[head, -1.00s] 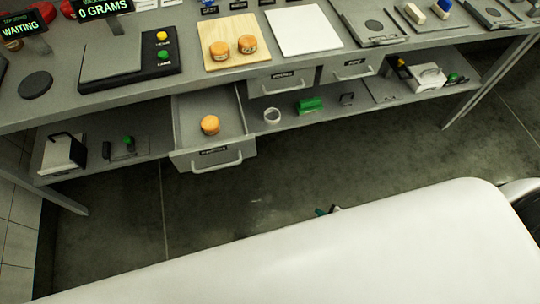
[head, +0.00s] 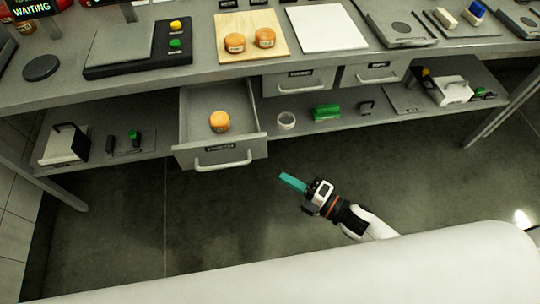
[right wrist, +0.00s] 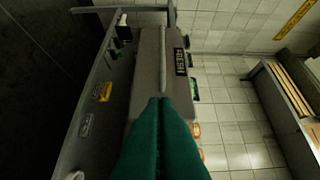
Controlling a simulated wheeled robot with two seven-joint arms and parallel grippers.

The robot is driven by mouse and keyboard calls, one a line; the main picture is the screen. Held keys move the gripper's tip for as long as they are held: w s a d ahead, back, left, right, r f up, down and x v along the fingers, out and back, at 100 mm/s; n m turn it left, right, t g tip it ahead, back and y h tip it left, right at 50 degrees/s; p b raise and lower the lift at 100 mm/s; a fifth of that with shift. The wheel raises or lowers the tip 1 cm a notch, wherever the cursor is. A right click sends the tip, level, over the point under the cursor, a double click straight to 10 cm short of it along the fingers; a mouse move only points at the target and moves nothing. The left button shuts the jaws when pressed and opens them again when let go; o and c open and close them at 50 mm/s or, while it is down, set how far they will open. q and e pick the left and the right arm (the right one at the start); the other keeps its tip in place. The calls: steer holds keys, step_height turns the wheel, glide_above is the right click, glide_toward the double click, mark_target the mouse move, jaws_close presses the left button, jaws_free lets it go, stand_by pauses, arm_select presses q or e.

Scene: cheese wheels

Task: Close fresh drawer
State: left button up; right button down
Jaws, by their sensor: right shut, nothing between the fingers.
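The open drawer (head: 219,160) is pulled out below the counter, with a bar handle and a dark label on its front. One orange cheese wheel (head: 219,121) lies inside it. In the right wrist view the drawer front (right wrist: 148,80) shows with its handle and a label that seems to read "FRESH". My right gripper (head: 284,177), with teal fingers, is shut and empty. It is to the right of and below the drawer front in the head view, apart from it. In the wrist view its fingertips (right wrist: 161,99) point toward the drawer front. My left gripper is not in view.
Two shut drawers (head: 299,82) are to the right under the counter. The lower shelf (head: 345,128) holds a clear cup, a green block and tools. The floor before the drawer is clear.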

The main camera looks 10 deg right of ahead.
mark_target(257, 150)
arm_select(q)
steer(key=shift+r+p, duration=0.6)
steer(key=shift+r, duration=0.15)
arm_select(e)
steer(key=shift+w+a, duration=0.65)
steer(key=shift+w, duration=0.65)
steer(key=shift+w+a, duration=0.6)
steer(key=shift+w, duration=0.75)
steer(key=shift+w+a, duration=0.65)
steer(key=shift+w, duration=0.65)
